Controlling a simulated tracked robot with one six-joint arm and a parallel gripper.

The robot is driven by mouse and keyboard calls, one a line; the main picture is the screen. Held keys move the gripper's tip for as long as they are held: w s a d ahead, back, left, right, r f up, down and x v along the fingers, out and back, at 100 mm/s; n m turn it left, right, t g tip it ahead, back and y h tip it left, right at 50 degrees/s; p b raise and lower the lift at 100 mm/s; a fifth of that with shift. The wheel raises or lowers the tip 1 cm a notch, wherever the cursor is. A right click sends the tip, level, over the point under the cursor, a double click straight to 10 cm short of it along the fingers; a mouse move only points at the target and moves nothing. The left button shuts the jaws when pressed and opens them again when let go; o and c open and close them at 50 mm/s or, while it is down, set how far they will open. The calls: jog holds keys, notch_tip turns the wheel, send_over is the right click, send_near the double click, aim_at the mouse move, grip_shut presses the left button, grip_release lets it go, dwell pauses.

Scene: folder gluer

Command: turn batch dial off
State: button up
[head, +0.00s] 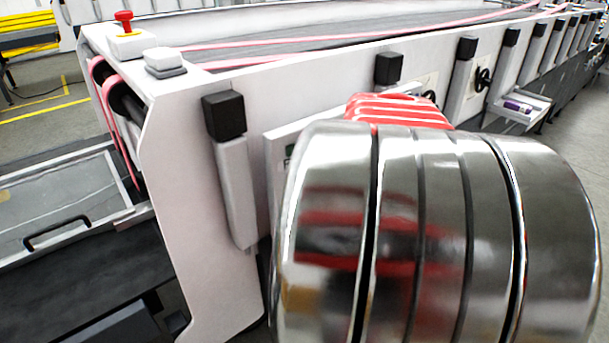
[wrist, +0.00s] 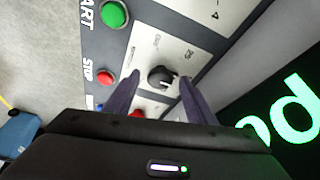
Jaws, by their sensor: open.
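In the wrist view a black round dial (wrist: 160,80) sits on a light label plate of the grey control panel, with small printed marks around it. A light mark shows on its knob, but I cannot read its setting for sure. My gripper (wrist: 159,74) is open, with one dark finger on each side of the dial. Whether the fingers touch it I cannot tell. In the head view my shiny arm covers the panel, so the dial and gripper are hidden there.
A green START button (wrist: 113,14), a red STOP button (wrist: 105,77) and another red button (wrist: 136,114) are near the dial. A dark screen with green characters (wrist: 297,108) is at right. A red-topped emergency button (head: 124,20) stands on the white machine (head: 190,200).

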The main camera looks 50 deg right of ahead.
jog(key=shift+d, duration=0.1)
jog(key=c, duration=1)
